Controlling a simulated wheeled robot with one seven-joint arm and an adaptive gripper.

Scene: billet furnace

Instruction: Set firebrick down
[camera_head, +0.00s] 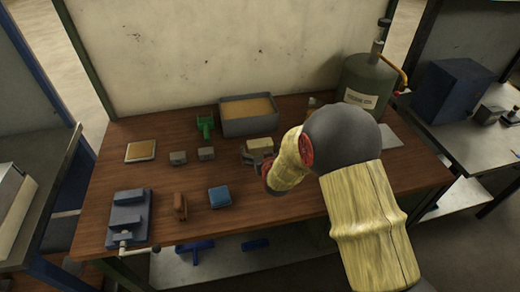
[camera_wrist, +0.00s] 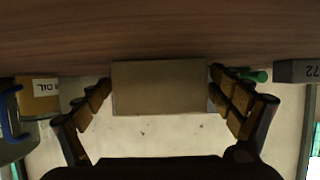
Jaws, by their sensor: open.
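The firebrick, a pale cream block (camera_head: 260,144), sits on the wooden table just in front of the grey bin. In the wrist view the firebrick (camera_wrist: 160,87) shows as a tan rectangle between the fingers, its edge against the wooden surface. My gripper (camera_head: 252,157) is at the near side of the brick, partly hidden by my arm. In the wrist view my gripper (camera_wrist: 160,92) is open, with one finger on each side of the brick. I cannot tell whether the fingers touch it.
A grey bin (camera_head: 248,127) and a green holder (camera_head: 205,126) stand behind. Small grey blocks (camera_head: 178,158), a blue block (camera_head: 220,197), a brown piece (camera_head: 180,206) and a vise (camera_head: 128,220) lie left. A green oil tank (camera_head: 362,85) stands right. Bare wood lies between.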

